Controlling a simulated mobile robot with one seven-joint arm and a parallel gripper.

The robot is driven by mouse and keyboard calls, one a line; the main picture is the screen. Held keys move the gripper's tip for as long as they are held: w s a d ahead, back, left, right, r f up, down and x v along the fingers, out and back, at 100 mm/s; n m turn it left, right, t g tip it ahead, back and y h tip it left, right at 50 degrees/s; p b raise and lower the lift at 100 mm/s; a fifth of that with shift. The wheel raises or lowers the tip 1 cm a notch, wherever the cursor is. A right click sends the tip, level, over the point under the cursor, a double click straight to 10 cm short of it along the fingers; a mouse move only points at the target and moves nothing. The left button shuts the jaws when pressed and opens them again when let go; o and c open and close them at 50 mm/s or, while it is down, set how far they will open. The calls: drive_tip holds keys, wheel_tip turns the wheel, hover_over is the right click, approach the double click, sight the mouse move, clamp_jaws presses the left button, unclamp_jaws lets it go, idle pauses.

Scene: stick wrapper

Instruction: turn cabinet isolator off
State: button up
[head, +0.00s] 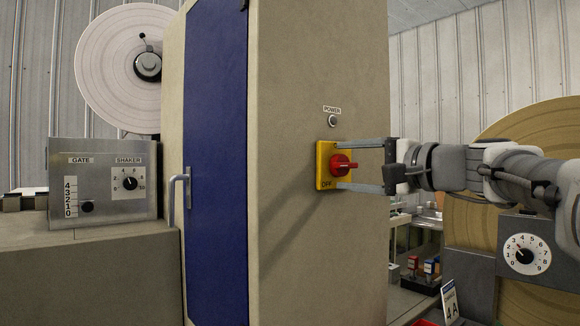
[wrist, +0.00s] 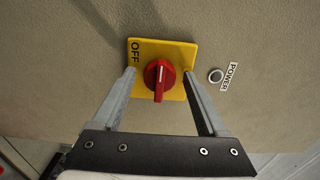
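The cabinet isolator is a red rotary knob (head: 342,165) on a yellow plate (head: 322,182) on the cabinet's side face. The plate reads OFF at its lower end in the head view. In the wrist view the red knob (wrist: 159,77) has a pale line on its grip, which runs across the plate's long direction, and OFF is at the plate's left end. My gripper (head: 360,166) is open in front of the plate. Its fingers (wrist: 160,85) lie on either side of the knob, apart from it; whether the tips touch the plate is unclear.
A POWER lamp (head: 332,121) sits above the isolator on the cabinet (head: 290,60); it looks unlit. The cabinet's blue door (head: 215,120) is closed. A GATE and SHAKER box (head: 102,210) stands left, and a numbered dial (head: 525,254) is at right below my arm.

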idle(0.3)
drive_tip(key=p+v, duration=0.2)
drive_tip(key=v, duration=1.5)
drive_tip(key=shift+s+d, duration=0.15)
drive_tip(key=s+a+f+n+g+h, duration=0.15)
drive_tip(key=a+f+g, duration=0.25)
drive_tip(key=a+f, duration=0.5)
drive_tip(key=s+a+f+n+g+h, duration=0.1)
drive_tip(key=s+f+n+g+h, duration=0.3)
drive_tip(key=f, duration=0.8)
drive_tip(key=s+a+f+n+g+h, duration=0.1)
drive_tip(key=s+f+n+h, duration=0.5)
drive_tip(key=f, duration=0.7)
wheel_tip(320, 180, up, 21)
drive_tip(key=p, duration=2.1)
drive_tip(key=shift+s+d+m+y, duration=0.3)
drive_tip(key=shift+d+m+y, duration=0.05)
drive_tip(key=shift+d+y, duration=0.1)
drive_tip(key=shift+f, duration=0.15)
